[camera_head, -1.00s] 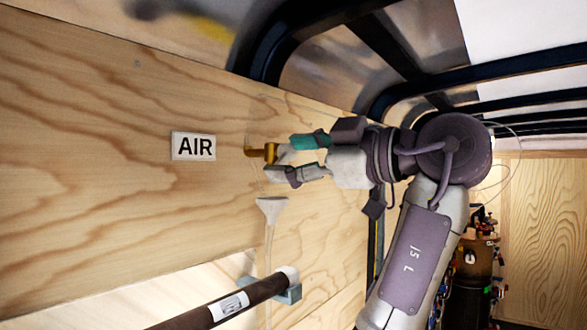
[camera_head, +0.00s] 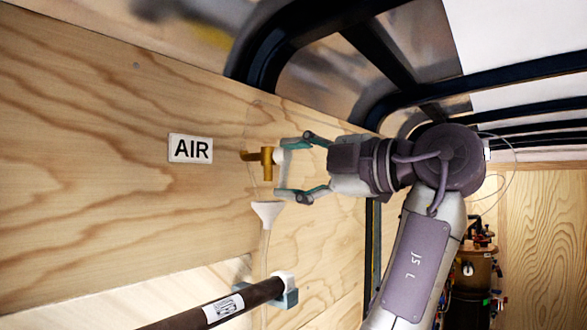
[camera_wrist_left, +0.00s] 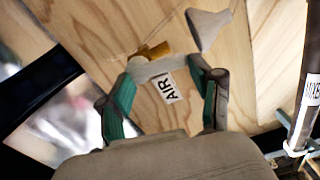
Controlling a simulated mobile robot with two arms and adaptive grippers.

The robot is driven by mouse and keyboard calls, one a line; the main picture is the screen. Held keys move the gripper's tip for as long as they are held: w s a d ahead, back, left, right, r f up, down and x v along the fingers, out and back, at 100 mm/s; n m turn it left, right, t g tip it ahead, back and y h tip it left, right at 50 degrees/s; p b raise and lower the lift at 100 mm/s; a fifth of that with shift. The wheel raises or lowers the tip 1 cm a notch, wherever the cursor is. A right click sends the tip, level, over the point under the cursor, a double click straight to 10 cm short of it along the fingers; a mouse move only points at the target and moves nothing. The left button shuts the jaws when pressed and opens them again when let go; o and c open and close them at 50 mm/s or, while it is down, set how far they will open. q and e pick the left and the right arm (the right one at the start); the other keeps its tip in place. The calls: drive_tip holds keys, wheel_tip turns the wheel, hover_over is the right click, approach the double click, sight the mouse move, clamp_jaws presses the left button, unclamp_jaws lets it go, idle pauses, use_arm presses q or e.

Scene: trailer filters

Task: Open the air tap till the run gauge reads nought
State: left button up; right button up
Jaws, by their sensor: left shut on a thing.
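The brass air tap (camera_head: 267,164) sticks out from the plywood wall beside a white AIR label (camera_head: 190,149). In the left wrist view the tap (camera_wrist_left: 155,51) shows behind a pale handle (camera_wrist_left: 150,69) that lies between the fingertips. My left gripper (camera_head: 290,168) is at the tap, its teal-and-grey fingers one above and one below it, shut on the pale handle. The fingers hide part of the handle. No gauge can be made out in either view. My right gripper is not in view.
A pale funnel (camera_head: 267,213) with a clear tube hangs just below the tap. A dark pipe (camera_head: 258,292) with a label runs below that. Dark frame bars (camera_head: 262,48) lie above. Brass and dark equipment (camera_head: 476,270) stands at the far right.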

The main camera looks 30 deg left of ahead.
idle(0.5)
use_arm(q)
drive_tip(key=o, duration=1.1)
drive_tip(key=shift+a, duration=0.15)
drive_tip(key=shift+o, duration=0.2)
drive_tip(key=shift+d, duration=0.3)
drive_tip(key=d, duration=0.7)
drive_tip(key=shift+s, duration=0.25)
